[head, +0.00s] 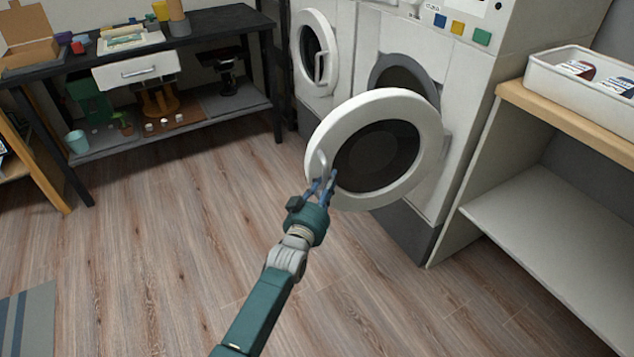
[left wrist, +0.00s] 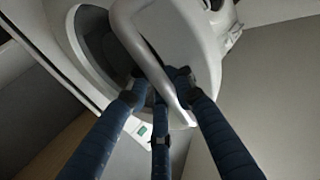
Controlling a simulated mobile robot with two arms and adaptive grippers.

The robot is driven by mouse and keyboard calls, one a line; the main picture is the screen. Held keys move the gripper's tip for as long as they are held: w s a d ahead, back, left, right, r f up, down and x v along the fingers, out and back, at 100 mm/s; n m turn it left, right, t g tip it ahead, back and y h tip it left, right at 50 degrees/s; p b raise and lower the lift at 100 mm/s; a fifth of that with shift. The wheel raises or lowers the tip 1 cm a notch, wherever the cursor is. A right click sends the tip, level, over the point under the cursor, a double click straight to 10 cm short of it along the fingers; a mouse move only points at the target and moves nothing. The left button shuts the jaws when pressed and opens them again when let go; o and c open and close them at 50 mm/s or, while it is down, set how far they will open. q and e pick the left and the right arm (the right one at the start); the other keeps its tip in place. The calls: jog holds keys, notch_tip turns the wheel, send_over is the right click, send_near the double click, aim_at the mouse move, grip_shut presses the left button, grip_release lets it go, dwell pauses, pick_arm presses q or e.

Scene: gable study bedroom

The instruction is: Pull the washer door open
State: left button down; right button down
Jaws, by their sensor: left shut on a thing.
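The washer (head: 460,85) stands at the upper right of the head view. Its round white door (head: 425,115) with a dark glass centre is swung partly open, out in front of the dark drum opening (head: 405,75). My left gripper (head: 325,181) is shut on the grey door handle (head: 321,164) at the door's left edge. In the left wrist view my fingers (left wrist: 165,85) close around the pale handle bar (left wrist: 150,62). My right gripper is not in view.
A second machine with a shut round door (head: 315,50) stands to the left. A dark desk (head: 215,22) with a lower shelf is at the upper left. A wooden-topped shelf unit (head: 565,118) with a white tray (head: 545,78) is at the right.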

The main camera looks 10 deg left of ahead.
pick_arm(q)
jog(key=shift+s, duration=0.15)
jog(key=shift+a+f, duration=0.1)
jog(key=c, duration=1.6)
grip_release()
jog(key=shift+s, duration=0.15)
jog(key=s, duration=0.4)
jog(key=s+a, duration=0.1)
jog(key=s, duration=0.2)
jog(key=s+a, duration=0.1)
jog(key=s, duration=0.3)
jog(key=shift+s, duration=0.35)
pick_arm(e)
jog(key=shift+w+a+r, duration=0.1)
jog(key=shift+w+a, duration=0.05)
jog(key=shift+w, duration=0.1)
